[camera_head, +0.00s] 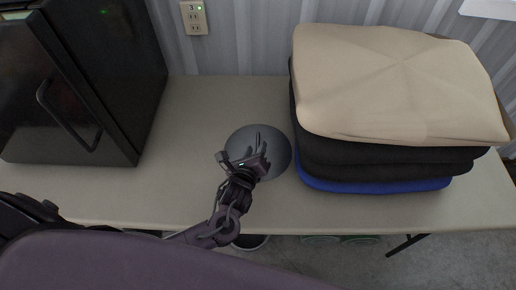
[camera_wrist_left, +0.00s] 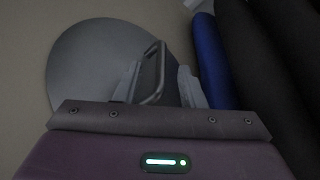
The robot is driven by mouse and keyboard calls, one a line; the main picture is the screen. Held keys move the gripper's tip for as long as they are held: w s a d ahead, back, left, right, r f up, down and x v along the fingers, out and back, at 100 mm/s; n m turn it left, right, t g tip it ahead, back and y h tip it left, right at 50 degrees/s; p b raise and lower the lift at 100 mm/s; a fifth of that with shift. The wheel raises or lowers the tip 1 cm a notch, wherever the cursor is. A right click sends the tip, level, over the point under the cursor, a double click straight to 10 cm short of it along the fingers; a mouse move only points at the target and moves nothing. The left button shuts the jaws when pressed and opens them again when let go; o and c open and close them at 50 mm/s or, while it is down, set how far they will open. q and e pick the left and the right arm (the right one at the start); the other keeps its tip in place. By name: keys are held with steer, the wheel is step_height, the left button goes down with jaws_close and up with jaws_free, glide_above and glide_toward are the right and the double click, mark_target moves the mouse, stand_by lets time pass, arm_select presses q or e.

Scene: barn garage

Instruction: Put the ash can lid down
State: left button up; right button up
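The ash can lid (camera_head: 279,143) is a round grey disc with a thin bar handle. It appears to lie flat on the beige table, between the black appliance and the stack of cushions. My left gripper (camera_head: 250,157) is over the lid, with its fingers spread. In the left wrist view the lid (camera_wrist_left: 80,65) fills the upper left, and its handle (camera_wrist_left: 157,75) stands between the two open fingers (camera_wrist_left: 158,85), with gaps beside it. My right gripper is not in view.
A black appliance (camera_head: 95,75) stands at the left of the table (camera_head: 205,105). Beige, black and blue cushions (camera_head: 400,85) are stacked close to the lid's right. A dark round rim (camera_head: 250,242) shows below the table's front edge. Table left of the lid is clear.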

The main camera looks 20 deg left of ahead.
mark_target(258, 144)
arm_select(q)
steer(key=shift+x, duration=1.55)
steer(key=shift+d, duration=0.15)
jaws_close()
steer(key=shift+r, duration=0.1)
